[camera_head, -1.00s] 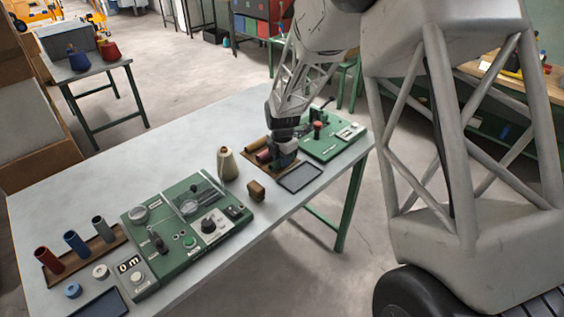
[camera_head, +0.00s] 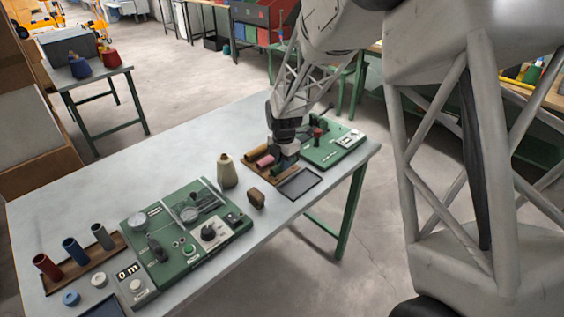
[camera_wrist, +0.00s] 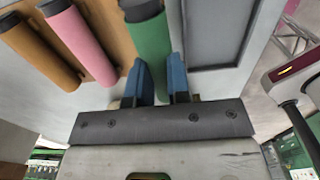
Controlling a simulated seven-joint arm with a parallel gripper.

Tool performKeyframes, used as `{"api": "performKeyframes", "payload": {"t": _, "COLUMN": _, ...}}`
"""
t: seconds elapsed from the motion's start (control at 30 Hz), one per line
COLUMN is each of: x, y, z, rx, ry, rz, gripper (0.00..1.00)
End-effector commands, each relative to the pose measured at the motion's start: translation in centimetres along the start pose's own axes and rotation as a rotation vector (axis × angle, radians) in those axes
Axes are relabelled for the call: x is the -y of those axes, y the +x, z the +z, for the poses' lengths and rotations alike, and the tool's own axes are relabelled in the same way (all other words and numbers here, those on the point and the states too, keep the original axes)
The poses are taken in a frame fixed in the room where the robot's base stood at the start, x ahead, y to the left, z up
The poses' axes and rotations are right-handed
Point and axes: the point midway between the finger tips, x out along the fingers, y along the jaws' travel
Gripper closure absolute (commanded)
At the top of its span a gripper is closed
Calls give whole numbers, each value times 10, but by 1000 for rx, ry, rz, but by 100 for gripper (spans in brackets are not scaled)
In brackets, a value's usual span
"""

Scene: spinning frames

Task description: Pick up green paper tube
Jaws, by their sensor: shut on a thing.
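The green paper tube (camera_wrist: 149,48) sits between the blue fingers of my gripper (camera_wrist: 162,78) in the wrist view, with its dark end at the top. My gripper is shut on it. In the head view my gripper (camera_head: 286,158) is low over the brown wooden tray (camera_head: 259,171), beside the pink tube (camera_head: 265,161), and mostly hides the green tube. I cannot tell whether the tube is clear of the tray.
A pink tube (camera_wrist: 83,45) and a brown tube (camera_wrist: 38,48) lie left of the green one. A dark shallow tray (camera_head: 299,184) is in front. A green control panel (camera_head: 333,150) stands right, and a tan cone (camera_head: 227,171) left.

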Motion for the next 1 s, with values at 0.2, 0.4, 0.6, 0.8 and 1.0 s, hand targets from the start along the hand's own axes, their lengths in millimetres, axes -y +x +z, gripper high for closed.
{"api": "performKeyframes", "payload": {"t": 0.2, "x": 31, "y": -4, "z": -18, "rx": 0, "ry": 0, "rz": 0, "gripper": 100}}
{"api": "performKeyframes", "payload": {"t": 0.4, "x": 59, "y": -8, "z": -35, "rx": 2, "ry": 0, "rz": 3, "gripper": 100}}
{"api": "performKeyframes", "payload": {"t": 0.6, "x": 86, "y": -10, "z": -51, "rx": 0, "ry": 0, "rz": 1, "gripper": 100}}
{"api": "performKeyframes", "payload": {"t": 0.8, "x": 106, "y": -12, "z": -63, "rx": 1, "ry": 0, "rz": 1, "gripper": 100}}
{"api": "performKeyframes", "payload": {"t": 1.0, "x": 117, "y": -13, "z": -69, "rx": 0, "ry": 0, "rz": 1, "gripper": 100}}
